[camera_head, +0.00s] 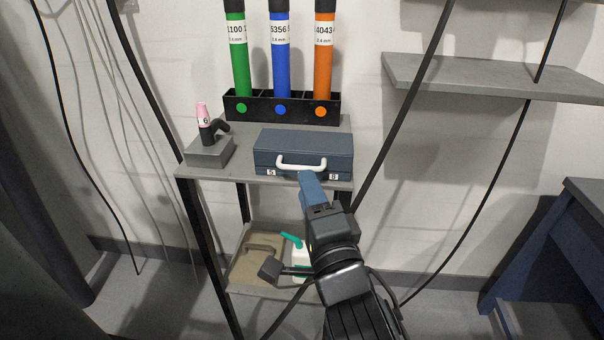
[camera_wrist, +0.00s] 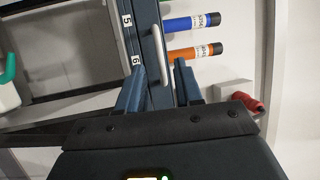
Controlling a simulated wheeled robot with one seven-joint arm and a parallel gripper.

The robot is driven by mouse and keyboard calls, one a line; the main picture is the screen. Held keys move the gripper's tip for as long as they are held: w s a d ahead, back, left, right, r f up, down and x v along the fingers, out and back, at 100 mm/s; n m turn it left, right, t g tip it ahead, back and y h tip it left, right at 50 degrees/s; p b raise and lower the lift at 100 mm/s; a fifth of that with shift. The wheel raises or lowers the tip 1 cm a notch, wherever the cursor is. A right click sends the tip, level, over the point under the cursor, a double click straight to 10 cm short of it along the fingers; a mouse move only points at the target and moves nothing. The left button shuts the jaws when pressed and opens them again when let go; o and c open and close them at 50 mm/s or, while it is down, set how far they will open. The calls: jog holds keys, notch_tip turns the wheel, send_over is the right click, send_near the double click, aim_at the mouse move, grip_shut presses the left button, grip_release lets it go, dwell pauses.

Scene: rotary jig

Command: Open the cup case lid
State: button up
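The cup case is a closed blue box (camera_head: 330,144) with a white handle (camera_head: 300,161) on its front, lying on the upper shelf of a grey rack. In the wrist view, the case (camera_wrist: 148,40) runs as a narrow blue band, with its handle (camera_wrist: 161,42) beside it. My gripper (camera_head: 308,176) is just in front of the case, at or slightly below the handle. In the wrist view, its two blue fingers are apart with nothing held between them (camera_wrist: 158,78). Whether a finger touches the case cannot be told.
Behind the case, a black rack (camera_head: 290,111) holds green, blue and orange tubes. A torch-like tool with a pink tip (camera_head: 203,112) stands on a grey block (camera_head: 208,152) at left. A lower tray (camera_head: 250,270) and white bottle (camera_head: 299,262) sit below. A wall shelf (camera_head: 490,78) is at right.

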aim_at(303, 154)
jog(key=x, duration=0.4)
jog(key=shift+w+a, duration=0.1)
jog(key=shift+w, duration=0.2)
jog(key=shift+c, duration=0.5)
grip_shut()
dwell(0.7)
